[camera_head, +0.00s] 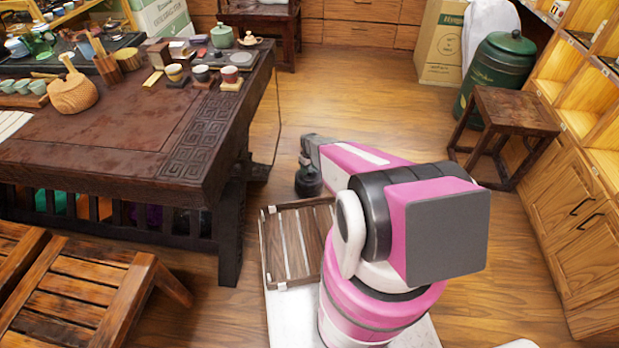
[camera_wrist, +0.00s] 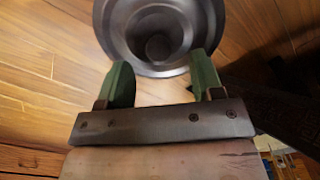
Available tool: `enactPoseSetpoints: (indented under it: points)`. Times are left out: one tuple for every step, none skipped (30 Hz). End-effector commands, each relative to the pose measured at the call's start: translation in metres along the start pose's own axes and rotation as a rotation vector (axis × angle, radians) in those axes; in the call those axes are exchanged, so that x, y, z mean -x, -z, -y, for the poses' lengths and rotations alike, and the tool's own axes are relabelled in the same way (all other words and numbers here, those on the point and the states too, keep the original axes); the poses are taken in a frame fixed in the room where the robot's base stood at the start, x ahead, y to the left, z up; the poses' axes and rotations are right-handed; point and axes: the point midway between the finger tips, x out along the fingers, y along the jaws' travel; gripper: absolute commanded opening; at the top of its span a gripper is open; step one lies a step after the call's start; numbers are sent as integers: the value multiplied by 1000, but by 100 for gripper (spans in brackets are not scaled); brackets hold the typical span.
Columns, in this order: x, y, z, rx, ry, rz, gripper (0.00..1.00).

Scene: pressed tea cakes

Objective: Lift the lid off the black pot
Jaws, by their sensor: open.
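The black pot (camera_head: 308,182) is a small dark round shape beside the table's right end, just below the end of my arm. It appears to stand on the wooden floor. In the wrist view, a round dark grey body with concentric rings, apparently the pot with its lid (camera_wrist: 160,20), fills the top middle. A round knob (camera_wrist: 163,47) shows at its centre. My gripper (camera_wrist: 160,62) is open, its two green fingers apart on either side of the near rim, with the knob beyond the tips. I cannot tell whether they touch it. In the head view the gripper is small and dark.
A carved dark tea table (camera_head: 110,140) with teaware stands left, its leg close to the pot. A slatted wooden tray (camera_head: 290,245) lies in front. A wooden stool (camera_head: 505,108), green bin (camera_head: 500,65) and shelves are at right. The middle floor is clear.

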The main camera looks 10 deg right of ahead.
Motion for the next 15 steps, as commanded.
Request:
enactPoseSetpoints:
  points:
    - [-9,1,-2,0,0,1,61]
    - [-14,1,-2,0,0,0,61]
    - [-20,1,-2,0,0,0,61]
    - [-24,1,-2,0,0,0,61]
    - [-28,0,-2,0,0,0,61]
    - [-32,0,-2,0,0,1,61]
    - [-34,0,-2,0,0,0,61]
    - [-35,0,-2,0,0,0,61]
    - [-35,0,-1,0,0,0,61]
    - [-35,0,-1,0,0,0,61]
    - [-35,0,-1,0,0,0,61]
    - [-34,-1,-1,0,0,0,61]
    - [-34,-1,-1,0,0,0,61]
    - [-34,-1,-1,0,0,0,61]
    - [-34,-1,-1,0,0,0,51]
